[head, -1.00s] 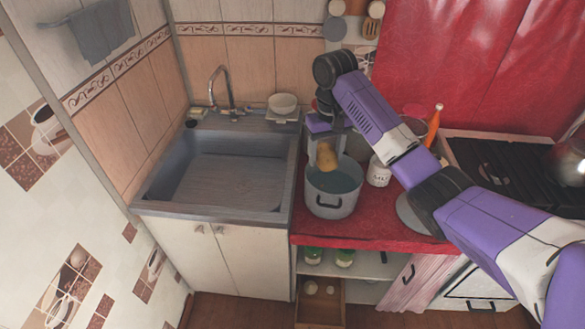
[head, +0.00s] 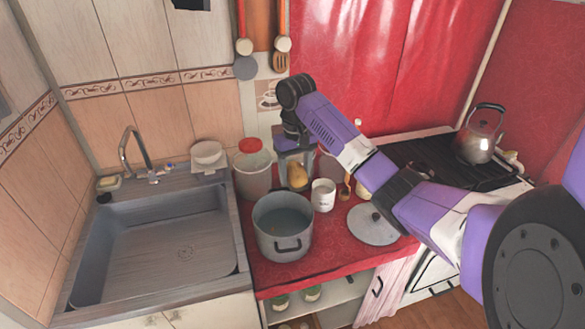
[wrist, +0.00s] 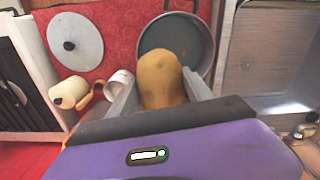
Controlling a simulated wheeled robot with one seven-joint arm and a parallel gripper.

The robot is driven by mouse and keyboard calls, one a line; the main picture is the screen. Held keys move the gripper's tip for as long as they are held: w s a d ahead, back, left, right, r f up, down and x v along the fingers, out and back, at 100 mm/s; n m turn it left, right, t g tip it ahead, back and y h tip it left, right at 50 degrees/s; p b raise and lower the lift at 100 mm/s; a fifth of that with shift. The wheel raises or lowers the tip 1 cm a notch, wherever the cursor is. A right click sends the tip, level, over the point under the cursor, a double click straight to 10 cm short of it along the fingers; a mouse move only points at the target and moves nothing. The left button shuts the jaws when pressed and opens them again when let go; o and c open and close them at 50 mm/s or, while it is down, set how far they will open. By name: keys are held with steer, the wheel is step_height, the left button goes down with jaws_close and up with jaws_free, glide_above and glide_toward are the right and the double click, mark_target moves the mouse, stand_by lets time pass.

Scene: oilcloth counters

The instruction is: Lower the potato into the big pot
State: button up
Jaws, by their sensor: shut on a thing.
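My gripper (head: 296,168) is shut on the potato (head: 298,178), a brown-yellow lump hanging between the fingers. The big pot (head: 268,238), grey and open, stands on the red counter near the sink, with what looks like liquid inside. In the head view the potato shows just beyond the pot's back right rim. In the wrist view the potato (wrist: 161,80) is between both fingers and its far end overlaps the near part of the pot (wrist: 207,66). The potato looks above rim level; its exact height is hard to tell.
A white canister (head: 323,196) stands close right of the pot, and a flat lid (head: 373,226) lies further right. A red-lidded container (head: 252,172) stands behind the pot. The sink (head: 150,245) is left. A kettle (head: 478,148) sits on the stove.

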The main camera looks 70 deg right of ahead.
step_height(320, 180, down, 8)
steer(key=b, duration=0.7)
stand_by(0.3)
steer(key=shift+f+b, duration=2.3)
steer(key=shift+f, duration=4.3)
steer(key=shift+f+b, duration=0.5)
steer(key=shift+f, duration=0.8)
steer(key=o, duration=1.6)
steer(key=shift+s, duration=0.1)
